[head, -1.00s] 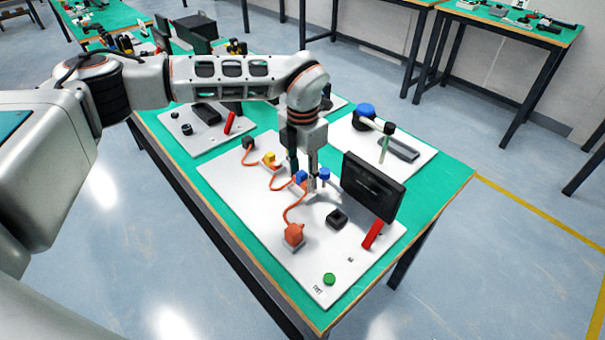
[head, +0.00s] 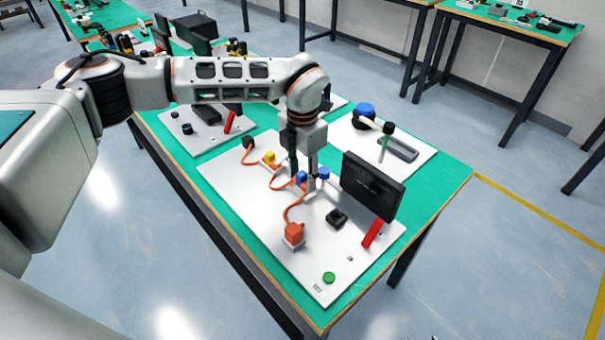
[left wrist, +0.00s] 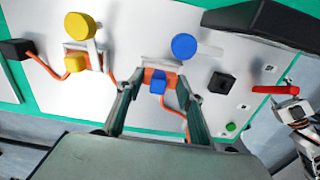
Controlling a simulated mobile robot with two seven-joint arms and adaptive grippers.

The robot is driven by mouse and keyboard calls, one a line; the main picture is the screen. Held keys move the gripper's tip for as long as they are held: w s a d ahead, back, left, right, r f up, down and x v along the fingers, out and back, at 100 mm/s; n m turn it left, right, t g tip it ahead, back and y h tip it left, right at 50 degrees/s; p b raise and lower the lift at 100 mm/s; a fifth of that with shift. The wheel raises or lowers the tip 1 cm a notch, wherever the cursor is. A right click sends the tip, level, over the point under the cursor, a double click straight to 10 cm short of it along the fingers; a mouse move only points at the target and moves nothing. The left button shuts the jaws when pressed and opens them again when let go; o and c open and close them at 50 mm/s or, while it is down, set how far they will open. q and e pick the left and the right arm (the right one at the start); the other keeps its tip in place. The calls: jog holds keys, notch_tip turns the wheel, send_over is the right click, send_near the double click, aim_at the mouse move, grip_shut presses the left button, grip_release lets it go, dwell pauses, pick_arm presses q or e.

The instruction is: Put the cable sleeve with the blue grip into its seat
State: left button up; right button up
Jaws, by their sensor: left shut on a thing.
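The cable sleeve with the blue grip (head: 301,178) is on an orange cable above the white board. In the left wrist view its blue grip (left wrist: 157,86) sits between the fingers, with the orange sleeve (left wrist: 150,74) behind it. My left gripper (head: 303,190) is shut on this sleeve; its fingers (left wrist: 160,80) flank it. A pale bracket (left wrist: 162,63), with a lever and round blue knob (left wrist: 184,46), lies right beside the sleeve. I cannot tell whether the sleeve is inside it. A grey jointed part, possibly my right gripper (left wrist: 292,112), shows at the left wrist view's right edge.
A sleeve with a yellow grip (head: 269,158) stands farther along the board. A black panel (head: 373,186), black block (head: 336,218), red handle (head: 373,234), orange block (head: 293,232) and green button (head: 329,278) surround the work area. The board's front corner is mostly clear.

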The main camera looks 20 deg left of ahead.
pick_arm(q)
jog(key=shift+f, duration=0.9)
jog(key=o, duration=1.2)
jog(key=shift+c, duration=0.2)
notch_tip(320, 180, up, 12)
jog(key=shift+r, duration=0.1)
